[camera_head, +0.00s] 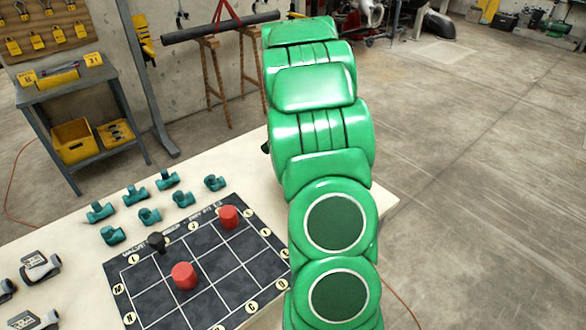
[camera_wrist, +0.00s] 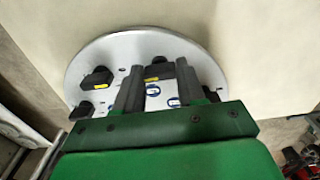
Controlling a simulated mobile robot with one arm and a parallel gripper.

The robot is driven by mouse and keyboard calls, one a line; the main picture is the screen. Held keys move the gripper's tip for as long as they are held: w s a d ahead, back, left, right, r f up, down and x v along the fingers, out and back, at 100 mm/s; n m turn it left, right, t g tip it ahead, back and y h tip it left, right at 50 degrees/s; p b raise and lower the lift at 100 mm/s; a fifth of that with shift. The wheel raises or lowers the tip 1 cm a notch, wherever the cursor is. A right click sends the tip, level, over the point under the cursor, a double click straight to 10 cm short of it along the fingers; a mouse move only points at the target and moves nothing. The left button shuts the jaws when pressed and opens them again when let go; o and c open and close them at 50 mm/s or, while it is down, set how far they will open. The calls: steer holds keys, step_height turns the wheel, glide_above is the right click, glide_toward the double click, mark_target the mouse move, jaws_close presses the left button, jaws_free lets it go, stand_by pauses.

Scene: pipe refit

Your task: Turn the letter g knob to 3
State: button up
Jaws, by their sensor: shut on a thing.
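In the wrist view a round grey plate (camera_wrist: 105,52) carries black knobs with yellow marks. My gripper (camera_wrist: 159,68) reaches over the plate, with its two dark fingers on either side of one black knob (camera_wrist: 158,71), and is shut on it. Blue round labels show between and beside the fingers, but I cannot read their letters, so I cannot tell which knob is g or what setting it has. Two other black knobs, an upper one (camera_wrist: 97,78) and a lower one (camera_wrist: 82,110), sit on the plate's left side. In the head view my green arm hides the gripper and plate.
Open floor (camera_head: 480,180) is at right.

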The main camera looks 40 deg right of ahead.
stand_by(0.5)
steer(key=o, duration=1.1)
steer(key=shift+c, duration=0.2)
step_height(320, 180, up, 7)
steer(key=shift+f, duration=0.1)
steer(key=shift+r, duration=0.5)
